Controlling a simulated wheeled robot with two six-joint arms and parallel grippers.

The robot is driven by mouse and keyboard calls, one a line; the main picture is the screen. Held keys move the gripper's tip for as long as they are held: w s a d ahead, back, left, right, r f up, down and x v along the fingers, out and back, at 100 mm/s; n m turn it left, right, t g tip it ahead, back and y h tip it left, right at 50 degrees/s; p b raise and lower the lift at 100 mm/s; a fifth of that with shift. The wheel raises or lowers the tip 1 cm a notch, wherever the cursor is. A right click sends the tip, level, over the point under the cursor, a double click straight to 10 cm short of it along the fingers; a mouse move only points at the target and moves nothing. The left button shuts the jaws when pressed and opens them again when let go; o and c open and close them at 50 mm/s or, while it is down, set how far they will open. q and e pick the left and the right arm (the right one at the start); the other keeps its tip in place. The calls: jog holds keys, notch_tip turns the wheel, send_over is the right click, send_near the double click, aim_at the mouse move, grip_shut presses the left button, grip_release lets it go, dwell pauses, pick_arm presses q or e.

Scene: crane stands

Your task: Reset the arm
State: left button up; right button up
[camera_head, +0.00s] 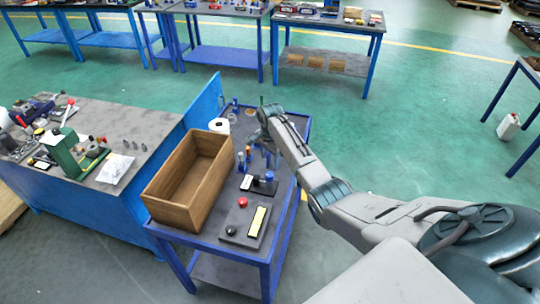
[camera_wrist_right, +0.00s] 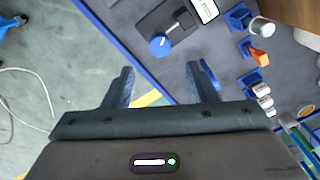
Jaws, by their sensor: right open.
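My right arm (camera_head: 325,190) reaches from the lower right to the blue table. Its gripper (camera_head: 262,112) is over the table's far right part, seen small in the head view. In the right wrist view the right gripper (camera_wrist_right: 160,85) is open, with two dark blue fingers apart and nothing between them. One finger is over the floor side of the table edge and the other over the tabletop. My left gripper does not show.
The blue table (camera_head: 215,236) holds a wooden box (camera_head: 172,207), a button panel (camera_head: 238,228) and a blue-knobbed device (camera_wrist_right: 160,43). A workbench (camera_head: 150,120) with tools stands at left. Green floor (camera_head: 410,130) is open at right; a white canister (camera_head: 508,127) stands there.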

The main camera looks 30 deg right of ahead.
jog(key=shift+r, duration=0.95)
